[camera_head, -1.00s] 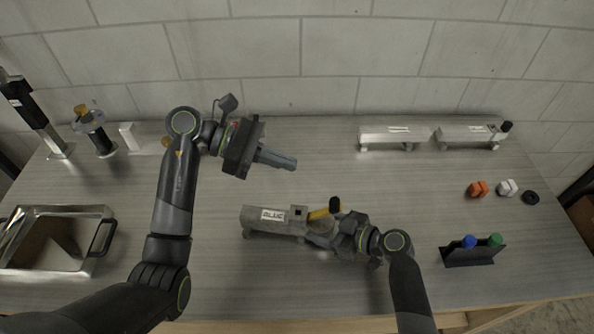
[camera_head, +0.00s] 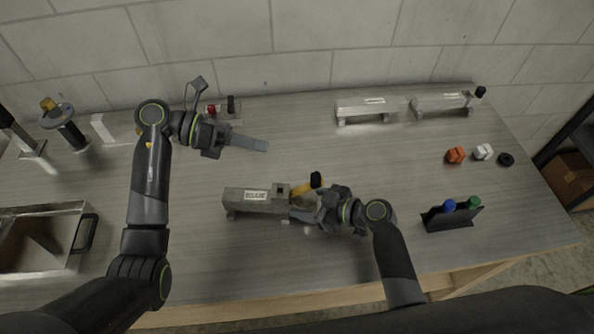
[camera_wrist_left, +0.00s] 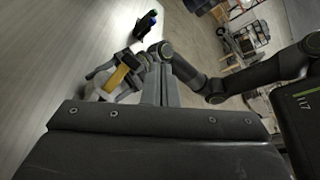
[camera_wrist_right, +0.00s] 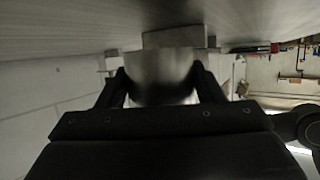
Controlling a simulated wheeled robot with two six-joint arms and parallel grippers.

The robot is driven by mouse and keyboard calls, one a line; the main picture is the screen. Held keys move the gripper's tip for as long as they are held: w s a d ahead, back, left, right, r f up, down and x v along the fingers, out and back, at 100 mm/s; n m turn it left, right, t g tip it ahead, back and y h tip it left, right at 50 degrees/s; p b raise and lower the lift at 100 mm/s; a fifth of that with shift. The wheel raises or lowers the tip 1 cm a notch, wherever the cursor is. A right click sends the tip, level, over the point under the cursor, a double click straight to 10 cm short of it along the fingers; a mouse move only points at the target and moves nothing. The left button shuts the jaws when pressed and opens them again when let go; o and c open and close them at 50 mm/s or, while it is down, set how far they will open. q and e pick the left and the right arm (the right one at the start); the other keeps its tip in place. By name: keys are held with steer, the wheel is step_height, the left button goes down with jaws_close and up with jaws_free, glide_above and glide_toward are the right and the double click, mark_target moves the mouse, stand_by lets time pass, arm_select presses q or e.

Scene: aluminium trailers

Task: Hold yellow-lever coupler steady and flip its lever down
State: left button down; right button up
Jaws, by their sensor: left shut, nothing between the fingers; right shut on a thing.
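A grey metal trailer piece (camera_head: 248,201) with a white label lies at the table's middle. The coupler at its right end has a yellow lever (camera_head: 301,188) with a black tip, slanting up to the right; the lever also shows in the left wrist view (camera_wrist_left: 117,77). My right gripper (camera_head: 308,212) is shut on the coupler, which is largely hidden by the gripper; the right wrist view shows grey metal (camera_wrist_right: 160,72) between its fingers. My left gripper (camera_head: 262,146) is shut and empty, above and behind the trailer, apart from the lever, its fingers pointing right.
Two aluminium trailer pieces (camera_head: 372,108) (camera_head: 440,103) stand at the back right. Orange (camera_head: 456,155), white (camera_head: 483,152) and black (camera_head: 506,160) small parts lie at right. A black holder (camera_head: 451,218) has blue- and green-topped items. A metal tray (camera_head: 88,207) is at left.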

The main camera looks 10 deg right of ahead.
arm_select(q)
steer(key=a+f+n+h, duration=0.1)
steer(key=f+n, duration=0.2)
steer(key=n, duration=1.1)
steer(key=a+f+n+h, duration=0.1)
steer(key=a+f+n, duration=0.1)
steer(key=n, duration=1.1)
steer(key=shift+w+a+f+n, duration=0.3)
steer(key=shift+f+n, duration=0.1)
steer(key=shift+f, duration=0.15)
glide_above(299, 189)
steer(key=f, duration=0.3)
steer(key=shift+a, duration=0.4)
steer(key=shift+d+f, duration=0.3)
steer(key=shift+f, duration=0.15)
steer(key=shift+d, duration=0.1)
